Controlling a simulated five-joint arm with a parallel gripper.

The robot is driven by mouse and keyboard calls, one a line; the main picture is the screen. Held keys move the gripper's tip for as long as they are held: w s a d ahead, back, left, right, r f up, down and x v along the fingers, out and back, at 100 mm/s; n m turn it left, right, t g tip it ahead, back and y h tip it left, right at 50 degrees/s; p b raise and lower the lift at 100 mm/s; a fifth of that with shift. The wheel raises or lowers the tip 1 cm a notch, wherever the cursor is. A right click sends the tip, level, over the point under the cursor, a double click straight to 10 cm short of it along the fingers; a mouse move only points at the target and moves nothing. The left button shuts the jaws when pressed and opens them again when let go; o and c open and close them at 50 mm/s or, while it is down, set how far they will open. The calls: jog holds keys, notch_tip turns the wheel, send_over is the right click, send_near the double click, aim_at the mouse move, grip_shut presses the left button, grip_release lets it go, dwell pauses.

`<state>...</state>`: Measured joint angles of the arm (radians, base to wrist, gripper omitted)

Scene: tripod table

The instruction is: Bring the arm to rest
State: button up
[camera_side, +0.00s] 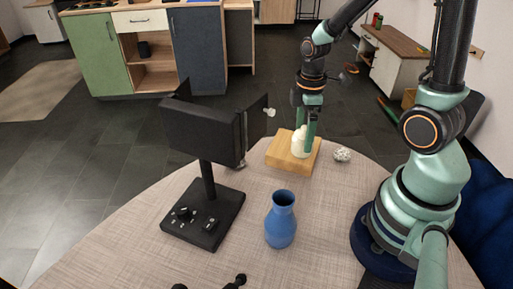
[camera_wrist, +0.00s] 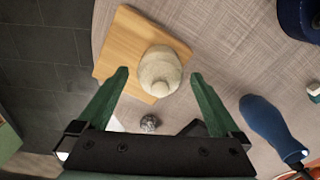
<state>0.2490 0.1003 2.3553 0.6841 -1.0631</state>
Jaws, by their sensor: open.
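My gripper (camera_side: 306,142) points down over a wooden board (camera_side: 279,162) on the table, its fingers apart. A cream-white rounded object (camera_side: 299,140) with a small knob on top stands on the board, at the fingers in the side view. In the wrist view the gripper (camera_wrist: 160,75) is open. The white object (camera_wrist: 158,66) shows between and just beyond the fingertips, with a gap on each side. It stands on the board (camera_wrist: 122,42) near one edge. Nothing is visibly held.
A crumpled silvery ball (camera_side: 342,154) lies right of the board. A blue vase (camera_side: 281,225) stands towards the front. A black screen-like panel on a stand (camera_side: 208,187) rises at left. The light table top (camera_side: 325,205) is bare between vase and board.

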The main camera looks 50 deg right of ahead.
notch_tip(320, 180, up, 18)
jog(key=s+a+r+n, duration=0.2)
jog(key=a, duration=0.4)
jog(key=s+a+r+n, duration=0.1)
jog(key=s+a+n, duration=0.15)
jog(key=a, duration=0.35)
jog(key=shift+m, duration=0.25)
jog(key=shift+f, duration=2.8)
